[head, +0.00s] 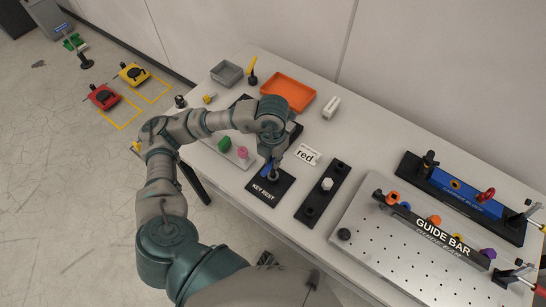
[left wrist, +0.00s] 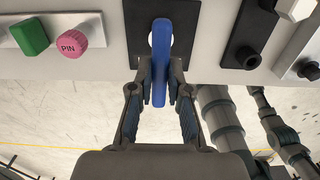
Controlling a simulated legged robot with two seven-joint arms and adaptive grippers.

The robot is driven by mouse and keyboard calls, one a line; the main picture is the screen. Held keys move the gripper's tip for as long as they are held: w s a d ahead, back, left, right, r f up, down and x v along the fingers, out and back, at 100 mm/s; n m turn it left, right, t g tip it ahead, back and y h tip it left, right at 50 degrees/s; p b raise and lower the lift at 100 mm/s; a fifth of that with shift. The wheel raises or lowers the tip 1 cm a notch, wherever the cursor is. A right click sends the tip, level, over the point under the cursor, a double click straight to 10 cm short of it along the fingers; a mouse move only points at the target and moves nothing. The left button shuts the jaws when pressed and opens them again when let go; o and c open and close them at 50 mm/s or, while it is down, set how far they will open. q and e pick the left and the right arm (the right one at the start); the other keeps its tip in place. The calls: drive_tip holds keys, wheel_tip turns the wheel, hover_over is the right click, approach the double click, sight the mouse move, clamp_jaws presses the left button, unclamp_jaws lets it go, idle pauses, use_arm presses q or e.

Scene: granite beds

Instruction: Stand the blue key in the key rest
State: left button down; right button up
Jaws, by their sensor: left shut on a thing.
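The blue key (left wrist: 161,62) is between the fingers of my left gripper (left wrist: 160,88) in the left wrist view, and the gripper is shut on it. In the head view the left gripper (head: 270,166) points down over the black key rest (head: 262,190), and a little blue of the key shows there. The key rest also shows in the left wrist view (left wrist: 136,30), behind the key. The key covers part of a pale round spot on the rest. I cannot tell whether the key's lower end is inside it. My right gripper is not in view.
A green block (head: 224,145) and pink pin (head: 242,153) stand left of the key rest. A black strip with a white hex piece (head: 327,184) lies to its right. A "red" card (head: 308,154), orange tray (head: 289,88) and guide bar (head: 440,235) are also on the table.

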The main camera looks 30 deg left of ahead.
use_arm(q)
drive_tip(key=shift+f+b, duration=0.6)
drive_tip(key=shift+f, duration=0.2)
drive_tip(key=c, duration=1)
unclamp_jaws()
drive_tip(key=shift+c, duration=0.2)
drive_tip(key=shift+r, duration=0.15)
drive_tip(key=shift+r+p, duration=1.75)
drive_tip(key=shift+r, duration=0.75)
drive_tip(key=shift+f, duration=0.1)
wheel_tip(320, 180, up, 12)
